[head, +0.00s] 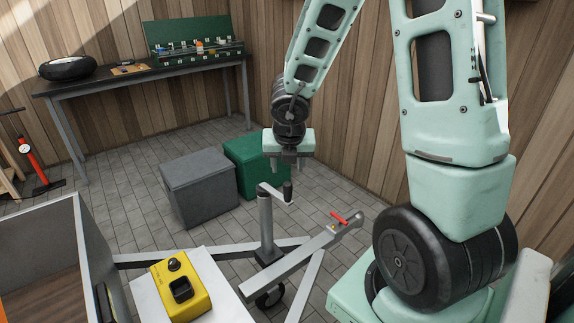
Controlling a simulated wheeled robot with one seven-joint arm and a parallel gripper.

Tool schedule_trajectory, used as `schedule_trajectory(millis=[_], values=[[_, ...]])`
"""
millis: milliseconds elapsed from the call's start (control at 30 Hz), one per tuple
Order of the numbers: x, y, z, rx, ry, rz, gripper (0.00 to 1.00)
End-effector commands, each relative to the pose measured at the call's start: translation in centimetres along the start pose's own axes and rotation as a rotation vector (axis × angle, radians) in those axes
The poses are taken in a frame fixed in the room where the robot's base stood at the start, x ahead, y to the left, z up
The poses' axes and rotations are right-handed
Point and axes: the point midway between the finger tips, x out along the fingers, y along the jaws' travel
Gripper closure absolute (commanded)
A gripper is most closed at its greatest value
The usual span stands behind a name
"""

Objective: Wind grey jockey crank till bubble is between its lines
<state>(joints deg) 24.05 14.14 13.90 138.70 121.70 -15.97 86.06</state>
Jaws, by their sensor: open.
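The jockey wheel (270,297) is low under the trailer frame. My gripper (289,165) hangs above the crank, open and pointing down, with nothing seen between its fingers. The fingertips look just above the crank handle; I cannot tell the exact gap. A yellow box (181,289) with a dark window and a round knob lies on a pale plate; no bubble or lines can be made out on it.
The drawbar (300,256) runs to a coupling with a red lever (339,217). A grey box (200,187) and a green box (248,165) stand on the floor behind. A bench (150,77) with a tyre stands at the back. The trailer wall (96,245) rises at left.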

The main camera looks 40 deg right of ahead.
Motion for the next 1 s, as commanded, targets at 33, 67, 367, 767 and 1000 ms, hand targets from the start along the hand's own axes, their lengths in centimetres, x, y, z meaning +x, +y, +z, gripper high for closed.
schedule_trajectory(millis=[33,67,367,767,1000], values=[[-1.2,0.0,0.2,-0.001,-0.002,0.0,0.52],[-1.5,0.0,0.2,-0.001,-0.001,0.0,0.52],[-2.6,0.0,-0.1,-0.001,0.001,-0.001,0.52],[-2.5,0.0,0.0,-0.001,0.0,0.0,0.52],[-2.5,0.0,0.0,-0.001,0.0,0.0,0.52]])
